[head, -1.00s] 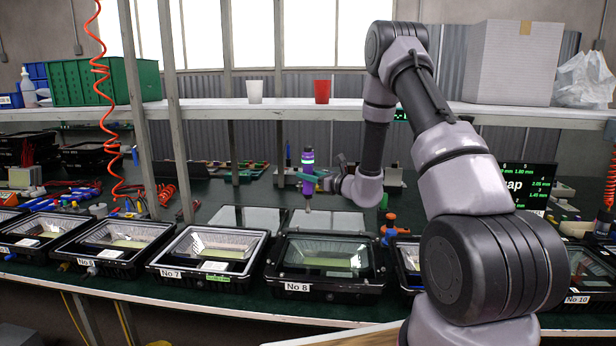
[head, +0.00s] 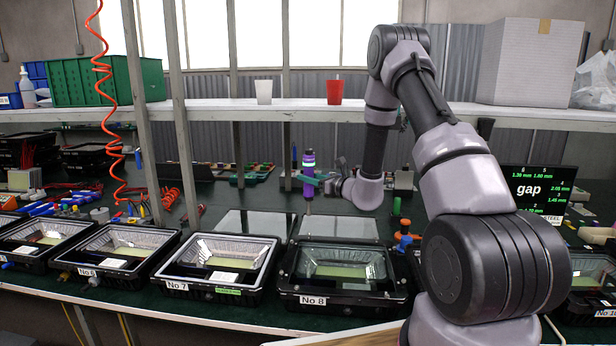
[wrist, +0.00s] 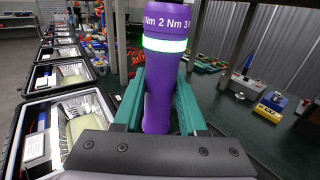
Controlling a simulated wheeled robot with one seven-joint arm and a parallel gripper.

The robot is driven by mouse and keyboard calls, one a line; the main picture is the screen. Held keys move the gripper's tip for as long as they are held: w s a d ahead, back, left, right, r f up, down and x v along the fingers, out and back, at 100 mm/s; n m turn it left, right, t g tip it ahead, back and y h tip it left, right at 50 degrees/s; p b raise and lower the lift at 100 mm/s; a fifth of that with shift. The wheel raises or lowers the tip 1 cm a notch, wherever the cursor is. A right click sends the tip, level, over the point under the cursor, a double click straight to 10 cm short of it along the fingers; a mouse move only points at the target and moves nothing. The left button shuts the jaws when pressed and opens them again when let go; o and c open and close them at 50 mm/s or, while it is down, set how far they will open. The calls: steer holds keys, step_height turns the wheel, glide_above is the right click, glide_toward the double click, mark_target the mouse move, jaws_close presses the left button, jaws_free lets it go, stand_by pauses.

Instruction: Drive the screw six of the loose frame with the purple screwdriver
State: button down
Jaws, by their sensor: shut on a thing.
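The purple screwdriver (head: 308,163) stands upright in my gripper (head: 311,181), whose green fingers are closed around its handle. In the wrist view, the purple handle (wrist: 165,75) with its pale band and torque marks fills the middle between the fingers. In the head view its thin shaft points down behind the rear edge of the black housing No 8 (head: 338,284); I cannot tell if the tip touches anything. Housing No 7 (head: 221,264), with a light silver frame and green label, is to its left. I cannot make out individual screws or which frame is loose.
More housings, such as No 6 (head: 114,250), line the bench. Flat grey panels (head: 338,224) lie behind No 8. An orange and blue tool (head: 404,238) stands right of them. A display (head: 537,192) shows "gap" with millimetre values. Shelf posts (head: 184,110) rise behind.

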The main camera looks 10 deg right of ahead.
mark_target(310, 200)
steer(key=shift+f, duration=3.25)
steer(key=shift+w+d, duration=0.2)
steer(key=shift+w, duration=0.05)
steer(key=shift+s+a+f, duration=0.1)
steer(key=shift+f, duration=1.05)
stand_by(1.9)
steer(key=shift+r, duration=0.1)
